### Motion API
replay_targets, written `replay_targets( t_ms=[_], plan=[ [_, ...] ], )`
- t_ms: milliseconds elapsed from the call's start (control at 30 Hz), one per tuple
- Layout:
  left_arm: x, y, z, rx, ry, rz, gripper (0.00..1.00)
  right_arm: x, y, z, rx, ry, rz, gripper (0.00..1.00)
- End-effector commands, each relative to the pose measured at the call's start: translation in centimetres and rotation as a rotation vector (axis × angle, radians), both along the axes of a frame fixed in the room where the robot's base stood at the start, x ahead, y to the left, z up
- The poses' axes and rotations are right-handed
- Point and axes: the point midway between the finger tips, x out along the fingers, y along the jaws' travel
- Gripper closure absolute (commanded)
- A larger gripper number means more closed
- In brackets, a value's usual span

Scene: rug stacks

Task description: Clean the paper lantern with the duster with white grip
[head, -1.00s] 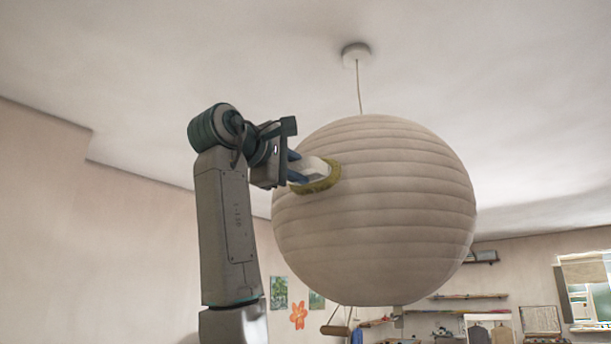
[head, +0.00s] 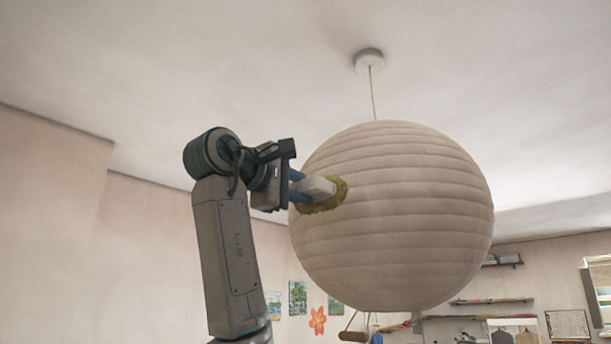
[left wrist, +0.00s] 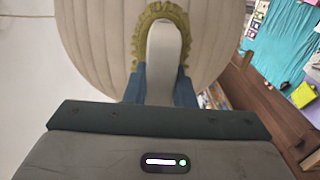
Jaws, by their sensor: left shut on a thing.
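The paper lantern (head: 410,230) is a large ribbed off-white ball hanging from the ceiling on a thin cord. It also fills the upper part of the left wrist view (left wrist: 95,45). The duster with white grip (head: 318,188) has a yellow-green fringed head, which appears to rest against the lantern's upper left side. My left gripper (head: 298,187) is shut on the duster's white grip. In the left wrist view its blue fingers (left wrist: 160,85) sit on both sides of the grip (left wrist: 164,60). My right gripper is in neither view.
The ceiling mount (head: 368,60) and cord (head: 373,95) are above the lantern. Wall shelves (head: 490,301) and pictures (head: 298,297) are on the walls behind. A wooden bar (head: 353,336) hangs below the lantern. The air left of my arm is clear.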

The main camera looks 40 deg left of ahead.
Motion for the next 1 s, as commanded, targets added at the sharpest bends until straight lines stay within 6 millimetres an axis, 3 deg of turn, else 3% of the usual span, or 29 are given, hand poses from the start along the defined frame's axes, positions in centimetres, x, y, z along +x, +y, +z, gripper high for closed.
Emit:
replay_targets(
  t_ms=[433,733,1000],
  plan=[
    [0.2,0.0,0.1,-0.001,0.002,-0.001,1.0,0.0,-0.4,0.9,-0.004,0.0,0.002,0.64],
    [3.4,-0.4,0.0,-0.001,0.002,-0.002,1.0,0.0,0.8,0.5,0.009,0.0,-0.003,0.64],
    [5.2,-0.4,0.0,0.0,0.002,-0.001,1.0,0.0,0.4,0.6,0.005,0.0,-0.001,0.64]
  ],
)
